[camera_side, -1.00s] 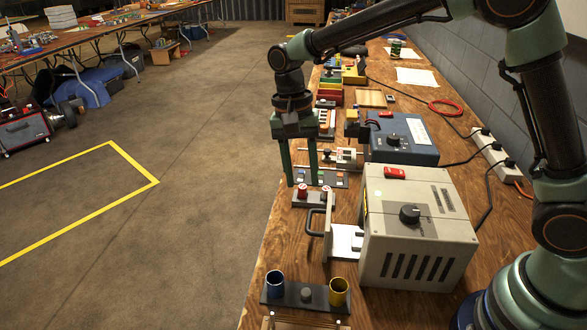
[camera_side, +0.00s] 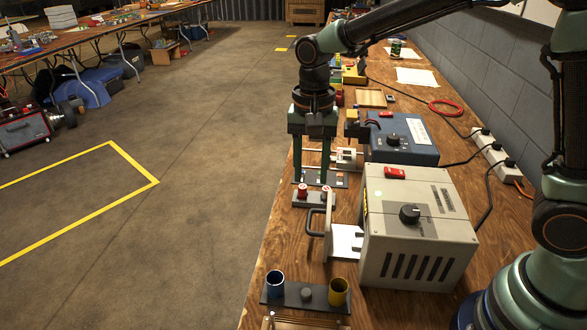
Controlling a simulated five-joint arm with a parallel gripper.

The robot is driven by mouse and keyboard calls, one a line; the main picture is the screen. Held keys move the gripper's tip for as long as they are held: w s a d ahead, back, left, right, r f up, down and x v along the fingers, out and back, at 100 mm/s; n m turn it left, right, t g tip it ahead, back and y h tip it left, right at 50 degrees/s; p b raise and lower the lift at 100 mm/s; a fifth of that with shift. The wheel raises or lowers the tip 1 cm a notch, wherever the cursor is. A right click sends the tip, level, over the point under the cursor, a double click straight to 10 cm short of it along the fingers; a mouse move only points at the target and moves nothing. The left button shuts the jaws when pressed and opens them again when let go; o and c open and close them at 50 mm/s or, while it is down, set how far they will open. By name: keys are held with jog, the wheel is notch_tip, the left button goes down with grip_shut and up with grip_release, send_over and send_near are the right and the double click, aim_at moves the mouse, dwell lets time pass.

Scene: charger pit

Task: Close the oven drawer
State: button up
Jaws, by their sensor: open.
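The oven (camera_side: 418,235) is a beige box with a black knob and a red switch on top, on the wooden bench. Its drawer (camera_side: 345,241) stands pulled out to the left, with a pale front plate and a dark handle (camera_side: 314,222) on its left side. My gripper (camera_side: 312,181) points down with its two fingers apart and empty. In the picture it is above and behind the handle, over a strip with red knobs, apart from the drawer. Its exact height above the bench is hard to tell.
A blue box (camera_side: 402,138) stands behind the oven. A red-knobbed block (camera_side: 313,197) lies behind the drawer. A dark plate with a blue cup (camera_side: 275,284) and a yellow cup (camera_side: 339,291) lies in front. A power strip (camera_side: 492,150) runs along the wall side.

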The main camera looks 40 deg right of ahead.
aim_at(309, 223)
notch_tip(309, 223, down, 12)
jog(key=shift+r, duration=0.1)
dwell(0.4)
grip_shut()
dwell(1.3)
